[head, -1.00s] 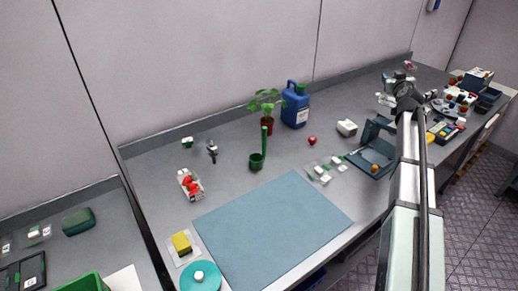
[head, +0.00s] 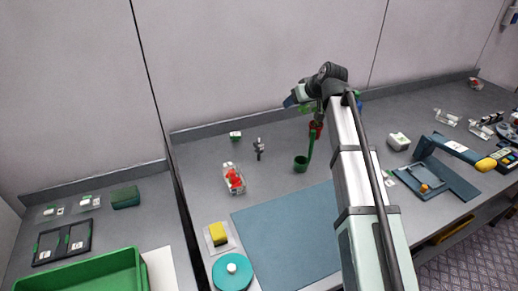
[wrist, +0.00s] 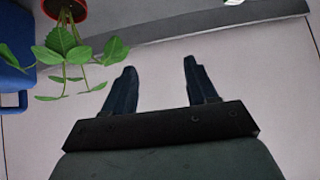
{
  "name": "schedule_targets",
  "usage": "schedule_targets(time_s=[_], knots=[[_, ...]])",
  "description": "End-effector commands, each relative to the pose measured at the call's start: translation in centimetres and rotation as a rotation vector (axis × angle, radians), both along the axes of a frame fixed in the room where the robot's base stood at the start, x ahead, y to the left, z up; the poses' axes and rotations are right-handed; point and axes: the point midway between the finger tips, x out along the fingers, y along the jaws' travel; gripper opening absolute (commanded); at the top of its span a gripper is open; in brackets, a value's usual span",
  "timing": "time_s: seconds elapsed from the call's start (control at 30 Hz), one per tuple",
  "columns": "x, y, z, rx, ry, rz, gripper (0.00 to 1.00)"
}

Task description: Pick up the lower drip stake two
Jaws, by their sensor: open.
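I cannot clearly make out which thing is the lower drip stake two. A small dark upright piece (head: 259,148) and a small green-and-white piece (head: 236,136) stand near the back of the bench. My gripper (wrist: 160,68) is open, with nothing between its two dark blue fingers. In the head view it is raised above the back of the bench, near the plant's red pot (head: 317,130) and apart from both small pieces. The wrist view is upside down and shows mostly wall between the fingers.
The plant (wrist: 70,50) and blue jug (wrist: 15,75) are close beside my gripper. A green cup with a tall strip (head: 301,164), a tray of red berries (head: 234,178) and a blue mat (head: 285,235) are on the bench. A green crate (head: 85,275) is at left.

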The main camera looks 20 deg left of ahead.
Motion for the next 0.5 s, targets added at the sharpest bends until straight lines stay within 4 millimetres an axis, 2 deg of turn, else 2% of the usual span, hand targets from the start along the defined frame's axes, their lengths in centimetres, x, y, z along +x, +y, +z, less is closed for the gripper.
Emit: schedule_targets(time_s=[0.03, 0.2, 0.33, 0.5], knots=[[-2.6, 1.4, -0.3, -0.048, 0.028, 0.035, 0.57], [-9.0, 3.8, -1.3, -0.206, 0.117, 0.111, 0.57], [-12.1, 4.4, -1.5, -0.288, 0.161, 0.139, 0.57], [-13.9, 4.7, -1.9, -0.34, 0.186, 0.153, 0.57]])
